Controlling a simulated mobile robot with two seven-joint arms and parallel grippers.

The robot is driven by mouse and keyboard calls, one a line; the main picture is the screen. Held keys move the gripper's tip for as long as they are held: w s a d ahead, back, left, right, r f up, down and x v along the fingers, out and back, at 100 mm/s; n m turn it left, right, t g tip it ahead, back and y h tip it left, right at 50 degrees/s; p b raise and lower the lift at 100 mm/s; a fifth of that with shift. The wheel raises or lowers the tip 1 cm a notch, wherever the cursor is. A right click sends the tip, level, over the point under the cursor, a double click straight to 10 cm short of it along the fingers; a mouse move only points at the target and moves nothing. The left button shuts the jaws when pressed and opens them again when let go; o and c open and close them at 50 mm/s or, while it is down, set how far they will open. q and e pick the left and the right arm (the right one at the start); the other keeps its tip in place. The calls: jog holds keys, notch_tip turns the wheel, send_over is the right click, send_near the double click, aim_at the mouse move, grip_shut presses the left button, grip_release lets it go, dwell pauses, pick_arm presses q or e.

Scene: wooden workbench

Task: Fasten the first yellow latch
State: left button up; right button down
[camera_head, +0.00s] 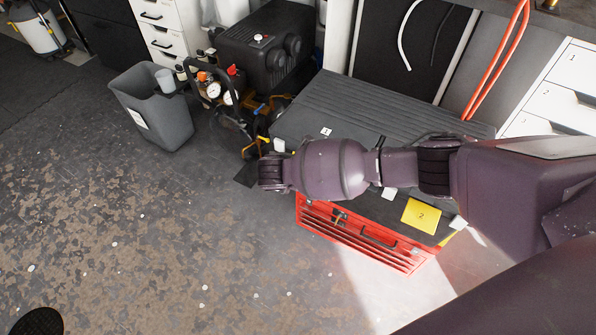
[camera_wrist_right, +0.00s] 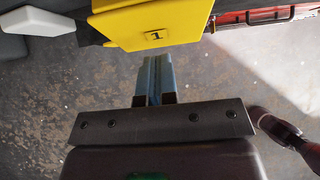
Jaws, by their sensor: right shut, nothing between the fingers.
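The red toolbox (camera_head: 345,232) has a dark grey ribbed lid (camera_head: 390,103). In the right wrist view the first yellow latch (camera_wrist_right: 155,25), marked 1, juts out at the top. My right gripper (camera_wrist_right: 155,68) is shut and empty, with its bluish fingers just below the latch's lower edge in the picture; I cannot tell if they touch. In the head view my right arm crosses over the lid from the right and hides the first latch and the fingers. A second yellow latch (camera_head: 421,215), marked 2, shows on the box's near side. My left gripper is not in view.
A grey bin (camera_head: 152,108) stands at the left, and a black compressor (camera_head: 265,45) with gauges stands behind the box's left end. A dark handle (camera_head: 378,238) is on the red front. The speckled floor (camera_head: 150,250) in front is mostly clear.

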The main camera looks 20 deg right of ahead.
jog(key=shift+w+d+r+t+h+p, duration=0.1)
jog(key=shift+t+h+p, duration=0.25)
jog(key=shift+h, duration=0.15)
jog(key=shift+w+d+r+t+h+p, duration=0.1)
jog(key=shift+t+h+p, duration=0.25)
jog(key=shift+h, duration=0.15)
jog(key=shift+f, duration=0.1)
dwell(0.4)
